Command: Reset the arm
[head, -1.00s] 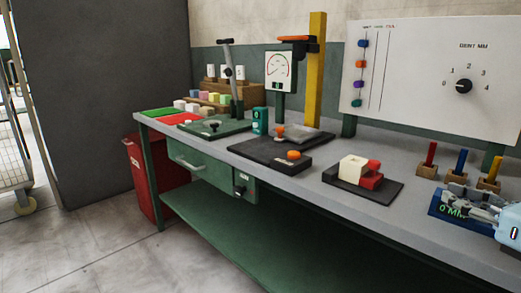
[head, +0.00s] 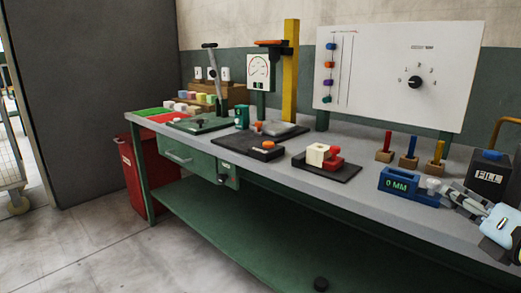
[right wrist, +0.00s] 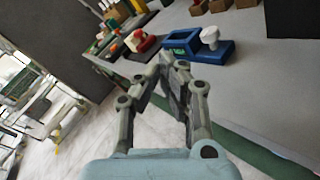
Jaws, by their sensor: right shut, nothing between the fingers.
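My right gripper (head: 460,198) comes in from the right edge in the head view, near the front of the grey bench (head: 360,193). Its grey fingers are closed together and hold nothing. In the right wrist view the gripper (right wrist: 172,62) has its tips together. The blue gauge block (head: 405,186) reading 0 MM, with a white knob (head: 432,186), is beside the fingers and apart from them. It also shows beyond the fingertips in the right wrist view (right wrist: 184,42). My left gripper is out of view.
A black plate (head: 325,171) bears a cream block and a red clamp. Red, blue and yellow pegs (head: 408,155) stand behind the gauge block. A black FILL box (head: 490,178) stands at the right. A lower green shelf (head: 230,215) runs under the bench.

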